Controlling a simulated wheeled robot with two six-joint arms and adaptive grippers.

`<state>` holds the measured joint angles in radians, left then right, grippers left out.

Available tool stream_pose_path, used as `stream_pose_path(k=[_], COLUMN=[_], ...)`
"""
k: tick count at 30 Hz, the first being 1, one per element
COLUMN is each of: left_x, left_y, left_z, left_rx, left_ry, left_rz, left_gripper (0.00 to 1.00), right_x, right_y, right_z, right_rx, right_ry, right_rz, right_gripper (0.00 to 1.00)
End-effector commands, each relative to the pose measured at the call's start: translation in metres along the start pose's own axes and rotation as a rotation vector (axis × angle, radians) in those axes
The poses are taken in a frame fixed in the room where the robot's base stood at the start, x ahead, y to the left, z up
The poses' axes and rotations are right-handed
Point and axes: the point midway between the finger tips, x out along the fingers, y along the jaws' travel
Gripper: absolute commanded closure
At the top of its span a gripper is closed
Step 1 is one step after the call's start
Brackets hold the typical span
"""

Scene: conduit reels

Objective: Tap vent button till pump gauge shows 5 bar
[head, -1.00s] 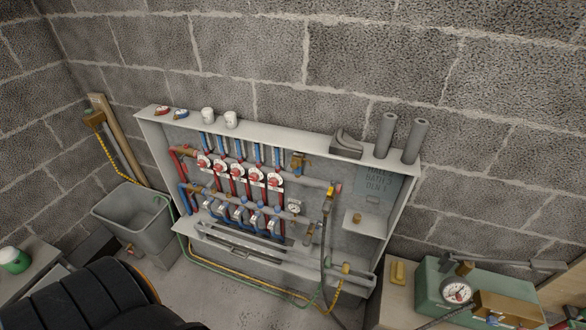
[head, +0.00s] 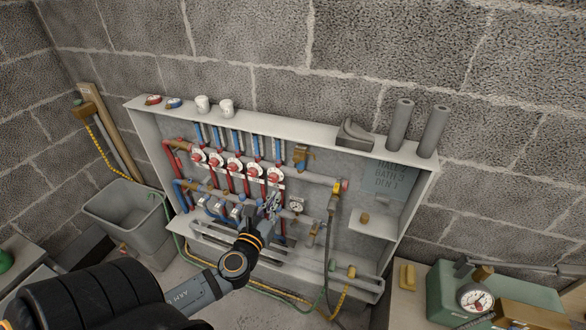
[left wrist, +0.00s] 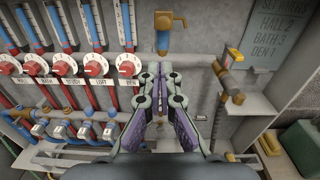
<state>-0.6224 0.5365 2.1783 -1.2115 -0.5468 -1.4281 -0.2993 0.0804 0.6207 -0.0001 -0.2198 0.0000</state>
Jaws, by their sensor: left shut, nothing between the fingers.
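The pump is a green box (head: 440,285) at the lower right, with a round white-faced gauge (head: 476,299) on its front. The gauge's needle reading is too small to tell. My left gripper (head: 271,204) is shut and empty in front of the manifold, near the right-hand red dial. That fitting also shows in the head view (head: 301,156). I cannot tell which part is the vent button. My right gripper is out of view.
The white cabinet (head: 270,124) holds red and blue pipes, several red dials and a small manifold gauge (head: 296,206). A hose (head: 332,240) hangs at its right. A yellow block (head: 407,276) lies left of the pump.

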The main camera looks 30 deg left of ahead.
Motion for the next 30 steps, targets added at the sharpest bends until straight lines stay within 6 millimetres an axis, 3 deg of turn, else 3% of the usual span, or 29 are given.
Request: stream_pose_path(k=[4,16,30], left_x=[-0.003,0.007,0.103], left_y=[-0.007,-0.006,-0.008], left_z=[0.014,0.016,0.021], left_rx=[0.046,0.043,0.039], left_ry=[-0.033,-0.035,-0.034], left_rz=[-0.014,-0.011,-0.012], left_gripper=[1.0,1.0,1.0], right_x=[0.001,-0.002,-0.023], right_y=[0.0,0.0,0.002], right_z=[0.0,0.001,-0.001], right_rx=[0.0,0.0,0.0], right_ry=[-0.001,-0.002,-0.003], right_rz=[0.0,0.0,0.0], right_gripper=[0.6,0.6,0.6])
